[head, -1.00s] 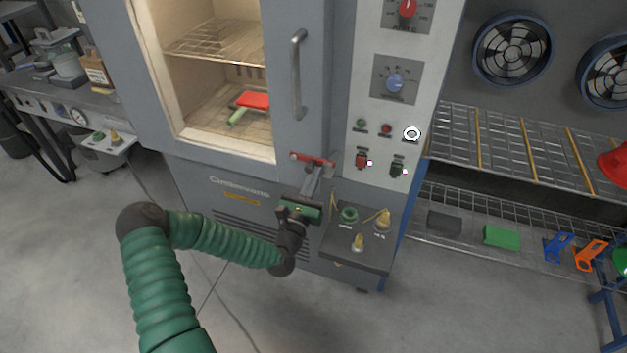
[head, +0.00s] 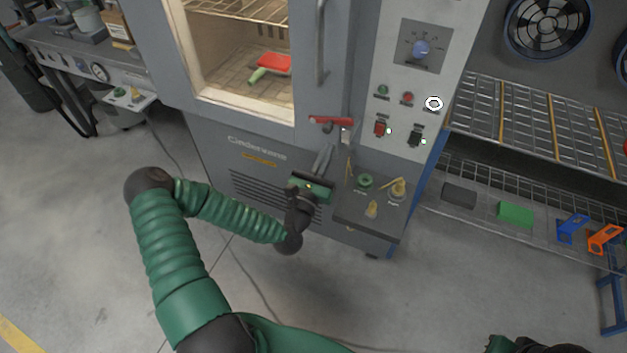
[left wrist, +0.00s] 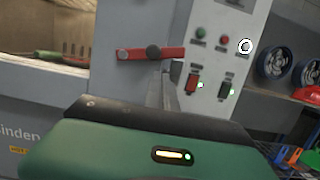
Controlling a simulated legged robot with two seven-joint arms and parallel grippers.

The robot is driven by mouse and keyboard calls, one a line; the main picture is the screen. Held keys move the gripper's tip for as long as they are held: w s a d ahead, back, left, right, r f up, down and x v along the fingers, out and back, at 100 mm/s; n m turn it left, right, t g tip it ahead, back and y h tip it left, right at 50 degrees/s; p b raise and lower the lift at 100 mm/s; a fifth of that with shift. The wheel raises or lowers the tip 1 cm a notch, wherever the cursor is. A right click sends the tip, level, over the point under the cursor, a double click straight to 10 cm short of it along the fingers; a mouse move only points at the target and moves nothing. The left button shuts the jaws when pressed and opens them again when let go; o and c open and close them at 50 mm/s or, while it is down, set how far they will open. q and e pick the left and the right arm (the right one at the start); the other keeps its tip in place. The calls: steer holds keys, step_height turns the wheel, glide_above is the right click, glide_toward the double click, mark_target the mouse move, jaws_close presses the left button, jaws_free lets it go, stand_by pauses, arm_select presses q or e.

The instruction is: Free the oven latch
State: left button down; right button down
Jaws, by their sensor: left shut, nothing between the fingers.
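The oven latch is a red bar (head: 331,121) on the grey oven front, just below the window's lower right corner. It lies nearly level. In the left wrist view the red latch (left wrist: 135,53) shows a dark round pivot near its middle. My left gripper (head: 324,158) is shut and empty, below the latch, with its fingers pointing up towards it. A gap shows between fingertips and bar in the head view. In the left wrist view the fingers (left wrist: 161,88) stand just below the bar's right half. My right gripper's fingers are not seen.
The oven door handle (head: 320,45) rises above the latch. Right of it is a control panel with a blue knob (head: 421,48) and a red switch (head: 381,128). A small shelf (head: 365,220) with green and brass fittings juts out beside my left gripper. A wire rack (head: 535,120) stands right.

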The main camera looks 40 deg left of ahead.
arm_select(q)
steer(key=v, duration=1.1)
steer(key=shift+s, duration=0.35)
steer(key=shift+f, duration=0.1)
